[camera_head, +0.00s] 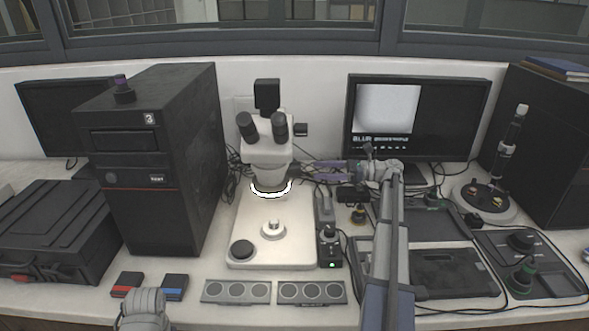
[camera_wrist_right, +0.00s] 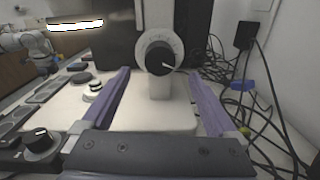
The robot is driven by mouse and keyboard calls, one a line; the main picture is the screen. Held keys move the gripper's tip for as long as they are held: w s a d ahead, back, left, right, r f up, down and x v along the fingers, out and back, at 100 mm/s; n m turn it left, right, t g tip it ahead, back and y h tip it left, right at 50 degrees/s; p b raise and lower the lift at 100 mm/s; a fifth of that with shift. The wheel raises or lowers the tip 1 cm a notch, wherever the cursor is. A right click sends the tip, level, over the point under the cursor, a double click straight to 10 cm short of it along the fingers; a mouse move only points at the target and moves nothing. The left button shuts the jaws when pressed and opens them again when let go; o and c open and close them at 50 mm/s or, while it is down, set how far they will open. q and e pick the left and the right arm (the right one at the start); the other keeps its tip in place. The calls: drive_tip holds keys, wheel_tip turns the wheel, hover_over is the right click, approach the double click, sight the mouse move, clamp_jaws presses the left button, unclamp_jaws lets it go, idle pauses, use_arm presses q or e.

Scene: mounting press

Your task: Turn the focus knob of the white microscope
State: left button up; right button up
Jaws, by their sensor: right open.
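The white microscope (camera_head: 268,157) stands at the middle of the bench, with black eyepieces and a lit ring under its head. In the right wrist view its focus knob (camera_wrist_right: 159,58) is a black round knob with a white mark, on a pale dial on the side of the column. My right gripper (camera_head: 312,170) reaches in from the right beside the column. Its purple fingers are open in the right wrist view (camera_wrist_right: 157,80), apart on either side of the knob's line, with nothing held. My left gripper is not in view.
A black computer tower (camera_head: 165,165) stands left of the microscope, and a monitor (camera_head: 440,115) behind right. A small control box (camera_head: 329,247) with a knob is at the base's right. Loose cables (camera_wrist_right: 255,90) lie behind the column. Slide trays (camera_head: 236,291) line the front.

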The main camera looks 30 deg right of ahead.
sight(298, 170)
drive_tip(key=shift+x, duration=3.9)
drive_tip(key=shift+r, duration=0.1)
drive_tip(key=c, duration=1.4)
drive_tip(key=shift+n, duration=0.3)
